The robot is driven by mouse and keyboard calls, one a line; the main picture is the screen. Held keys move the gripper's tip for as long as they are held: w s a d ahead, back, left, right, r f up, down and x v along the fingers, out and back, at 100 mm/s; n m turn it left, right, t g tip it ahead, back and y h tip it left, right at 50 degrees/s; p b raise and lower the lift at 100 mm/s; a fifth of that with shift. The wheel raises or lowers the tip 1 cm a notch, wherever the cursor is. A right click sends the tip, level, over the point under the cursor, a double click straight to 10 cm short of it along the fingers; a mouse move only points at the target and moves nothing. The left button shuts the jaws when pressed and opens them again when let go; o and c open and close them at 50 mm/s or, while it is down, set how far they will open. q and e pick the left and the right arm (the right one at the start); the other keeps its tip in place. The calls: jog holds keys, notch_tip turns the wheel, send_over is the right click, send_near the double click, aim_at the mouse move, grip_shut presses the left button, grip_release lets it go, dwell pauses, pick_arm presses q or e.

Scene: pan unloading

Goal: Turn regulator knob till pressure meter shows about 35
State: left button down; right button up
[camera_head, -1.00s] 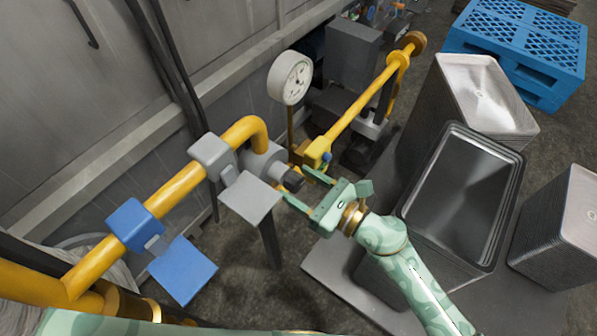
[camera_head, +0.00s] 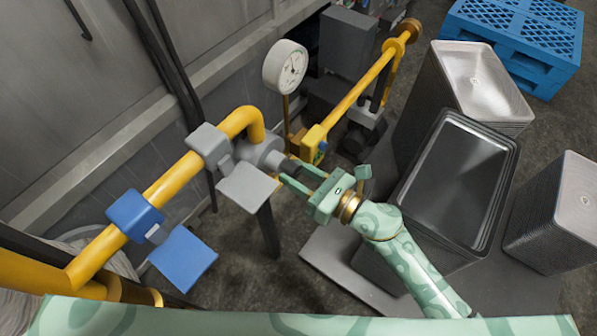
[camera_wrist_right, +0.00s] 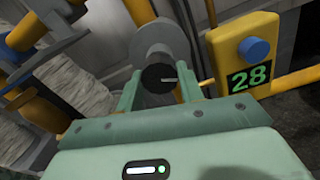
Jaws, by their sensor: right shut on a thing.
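The regulator knob (camera_wrist_right: 157,78) is a dark round cap with a pale mark, on the end of a grey cylindrical regulator (camera_head: 258,153). My right gripper (camera_head: 290,171) is shut on the knob, with one green finger on each side of it in the right wrist view (camera_wrist_right: 159,88). A round white pressure dial (camera_head: 286,67) stands behind the regulator; its reading is too small to tell. A yellow box with a digital display (camera_wrist_right: 247,80) shows 28 in green. My left gripper is not in view.
Yellow pipe (camera_head: 172,181) runs left from the regulator, with a grey plate (camera_head: 248,187) and a blue plate (camera_head: 184,258) beside it. Stacked metal pans (camera_head: 455,190) stand to the right of my right arm. A blue pallet (camera_head: 515,35) lies at the back right.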

jog(key=m+p, duration=0.1)
jog(key=m, duration=0.3)
jog(key=shift+r, duration=0.1)
jog(key=shift+m+p, duration=0.55)
jog(key=shift+m, duration=0.65)
jog(key=o, duration=1)
jog(key=v, duration=1.6)
jog(key=shift+d+b, duration=0.2)
jog(key=shift+b, duration=0.2)
jog(key=shift+s, duration=0.1)
